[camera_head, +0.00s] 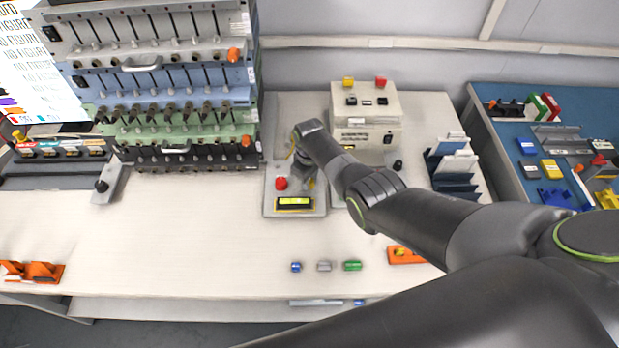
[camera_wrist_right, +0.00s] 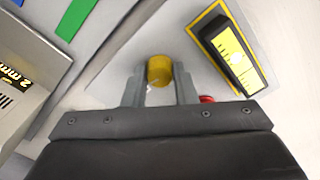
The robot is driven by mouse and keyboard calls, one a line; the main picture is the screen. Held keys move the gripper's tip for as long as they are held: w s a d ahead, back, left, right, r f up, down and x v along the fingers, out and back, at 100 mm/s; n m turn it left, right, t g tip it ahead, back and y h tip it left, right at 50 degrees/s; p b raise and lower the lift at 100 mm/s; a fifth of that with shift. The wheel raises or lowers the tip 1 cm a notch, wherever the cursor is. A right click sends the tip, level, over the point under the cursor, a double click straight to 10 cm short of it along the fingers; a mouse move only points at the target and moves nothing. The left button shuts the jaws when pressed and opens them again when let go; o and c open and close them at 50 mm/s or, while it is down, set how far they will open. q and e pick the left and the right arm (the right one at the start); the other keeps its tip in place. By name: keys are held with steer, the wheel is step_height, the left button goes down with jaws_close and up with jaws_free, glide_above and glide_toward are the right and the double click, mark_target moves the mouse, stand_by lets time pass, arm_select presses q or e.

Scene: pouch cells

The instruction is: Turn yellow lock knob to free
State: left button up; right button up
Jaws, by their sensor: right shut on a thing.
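The yellow lock knob (camera_wrist_right: 159,70) sits on a grey panel between the two fingers of my right gripper (camera_wrist_right: 159,88) in the right wrist view. The fingers are shut on the knob's sides. A small white mark shows on its near side. In the head view my right gripper (camera_head: 308,178) reaches down over the small grey control box (camera_head: 318,206), and the arm hides most of the knob. The box also has a red button (camera_head: 281,183) and a yellow display in a black frame (camera_head: 295,203). My left gripper is not in view.
A beige unit (camera_head: 366,118) with yellow and red buttons stands behind the box. A tall rack (camera_head: 165,75) of testers stands at the left. Small blue, grey and green blocks (camera_head: 352,265) lie in front.

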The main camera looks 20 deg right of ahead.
steer(key=o, duration=1)
steer(key=shift+r, duration=0.1)
steer(key=shift+r, duration=0.35)
step_height(320, 180, up, 7)
steer(key=shift+r+p, duration=0.15)
steer(key=shift+p, duration=0.75)
step_height(320, 180, up, 9)
steer(key=shift+r+b, duration=0.15)
steer(key=shift+b, duration=0.25)
